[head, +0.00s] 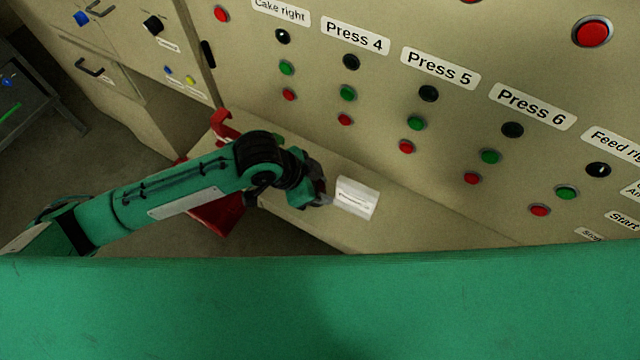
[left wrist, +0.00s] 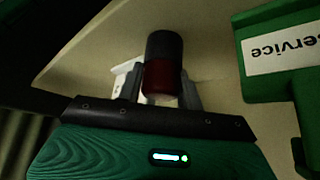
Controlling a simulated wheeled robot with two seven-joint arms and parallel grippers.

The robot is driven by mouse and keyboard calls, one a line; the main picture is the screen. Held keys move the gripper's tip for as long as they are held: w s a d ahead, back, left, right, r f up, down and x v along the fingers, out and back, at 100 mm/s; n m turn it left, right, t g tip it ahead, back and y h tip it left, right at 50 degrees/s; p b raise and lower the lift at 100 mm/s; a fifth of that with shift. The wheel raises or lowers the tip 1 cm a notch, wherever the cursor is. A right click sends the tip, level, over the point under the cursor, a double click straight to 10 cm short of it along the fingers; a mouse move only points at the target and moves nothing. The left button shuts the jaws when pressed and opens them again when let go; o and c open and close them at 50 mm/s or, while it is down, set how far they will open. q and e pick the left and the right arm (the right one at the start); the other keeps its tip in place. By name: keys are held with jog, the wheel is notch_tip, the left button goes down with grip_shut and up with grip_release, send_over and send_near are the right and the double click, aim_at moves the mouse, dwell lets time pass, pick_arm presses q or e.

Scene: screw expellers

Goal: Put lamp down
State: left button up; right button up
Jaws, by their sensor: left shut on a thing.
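My left gripper (head: 320,194) reaches in from the left, low over the beige ledge under the control panel. In the left wrist view its two grey fingers (left wrist: 162,98) are closed on the lamp (left wrist: 164,60), a short cylinder with a black end and a dark red part. In the head view the lamp is hidden or too dark to tell from the gripper. I cannot tell whether the lamp touches the ledge. My right gripper is in neither view.
The beige ledge (head: 400,228) is clear to the right. A white piece (head: 357,198) with a dark line sits just right of the gripper. The panel wall (head: 385,120) with several buttons rises behind. A red object (head: 218,212) is below my arm. A green "service" box (left wrist: 285,55) stands right in the wrist view.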

pick_arm(q)
jog(key=shift+f, duration=0.25)
jog(key=o, duration=1)
jog(key=b+v, duration=0.1)
jog(key=v, duration=1.1)
jog(key=shift+r, duration=0.15)
